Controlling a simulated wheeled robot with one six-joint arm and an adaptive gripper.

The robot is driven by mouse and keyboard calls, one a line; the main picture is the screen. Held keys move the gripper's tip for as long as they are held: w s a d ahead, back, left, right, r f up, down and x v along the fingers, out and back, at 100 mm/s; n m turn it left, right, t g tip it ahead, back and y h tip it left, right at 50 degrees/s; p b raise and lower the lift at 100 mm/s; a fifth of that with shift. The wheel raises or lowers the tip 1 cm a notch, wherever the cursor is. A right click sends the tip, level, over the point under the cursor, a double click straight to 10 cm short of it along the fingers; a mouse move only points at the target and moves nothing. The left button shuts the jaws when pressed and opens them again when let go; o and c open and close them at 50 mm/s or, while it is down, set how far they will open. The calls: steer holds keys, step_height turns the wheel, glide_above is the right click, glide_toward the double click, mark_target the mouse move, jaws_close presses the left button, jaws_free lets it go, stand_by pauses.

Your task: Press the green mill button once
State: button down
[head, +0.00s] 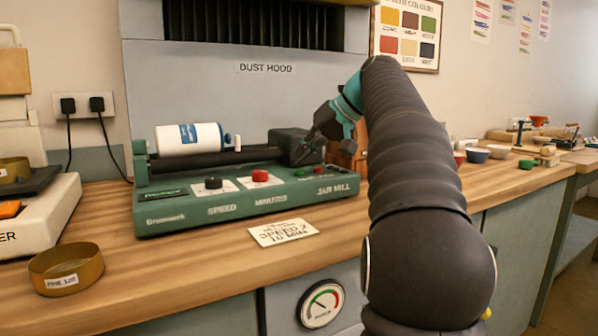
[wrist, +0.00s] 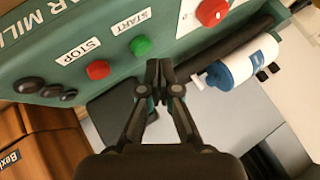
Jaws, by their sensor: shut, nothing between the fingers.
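The green START button (wrist: 140,46) is a round cap on the jar mill's green panel in the wrist view. The red STOP button (wrist: 98,69) sits beside it. My gripper (wrist: 158,66) is shut and empty, its fingertips close to the START button and just to the right of it in this view. I cannot tell whether they touch the panel.
A white jar (head: 190,138) lies on the mill's rollers. The panel also has a black speed knob (head: 213,183) and a red minutes knob (head: 260,176). A card (head: 284,232) lies in front. A brass sieve (head: 66,270) stands at left; small bowls (head: 476,155) stand at right.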

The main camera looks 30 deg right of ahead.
steer(key=shift+f, duration=0.2)
steer(key=shift+f, duration=0.25)
